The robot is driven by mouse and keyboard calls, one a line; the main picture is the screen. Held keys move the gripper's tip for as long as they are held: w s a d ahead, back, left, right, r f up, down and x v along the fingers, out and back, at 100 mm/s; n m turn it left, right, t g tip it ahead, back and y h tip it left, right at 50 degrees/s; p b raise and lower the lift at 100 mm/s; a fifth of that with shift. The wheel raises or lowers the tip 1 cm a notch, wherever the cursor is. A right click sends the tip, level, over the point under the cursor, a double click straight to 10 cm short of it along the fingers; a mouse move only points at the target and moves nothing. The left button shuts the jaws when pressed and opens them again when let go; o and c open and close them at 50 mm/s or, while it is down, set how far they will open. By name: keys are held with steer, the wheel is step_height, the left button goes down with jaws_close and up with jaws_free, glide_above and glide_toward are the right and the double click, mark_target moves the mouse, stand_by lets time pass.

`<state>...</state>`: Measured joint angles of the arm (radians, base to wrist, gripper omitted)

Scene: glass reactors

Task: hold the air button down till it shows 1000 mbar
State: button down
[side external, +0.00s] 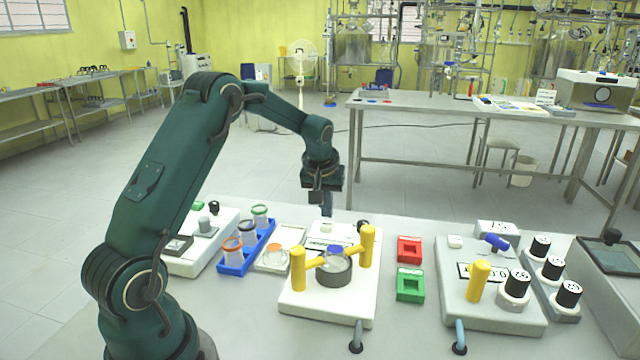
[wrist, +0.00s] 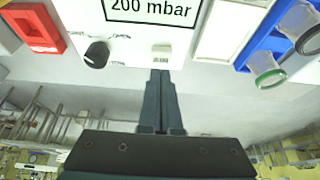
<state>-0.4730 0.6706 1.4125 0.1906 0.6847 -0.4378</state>
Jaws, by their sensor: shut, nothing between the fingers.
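The white unit (side external: 300,304) with two yellow posts and a grey round pot (side external: 330,272) stands mid-table. Its display (wrist: 150,8) reads 200 mbar in the wrist view. A small pale button (wrist: 161,48) sits on its back part, beside a black knob (wrist: 97,54); I cannot read a label on the button. The button also shows in the side view (side external: 327,228). My gripper (wrist: 160,73) is shut and empty, pointing down, with its tips right by the button. I cannot tell whether they touch it.
A red frame (side external: 409,249) and a green frame (side external: 410,285) lie right of the unit. A blue rack (side external: 247,249) with capped jars and a white tray (side external: 278,250) stand left. Another white unit (side external: 487,310) with black-capped weights is further right.

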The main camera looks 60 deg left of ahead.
mark_target(326, 225)
steer(key=shift+f, duration=0.2)
steer(key=shift+f, duration=0.8)
stand_by(0.8)
steer(key=shift+r, duration=3.55)
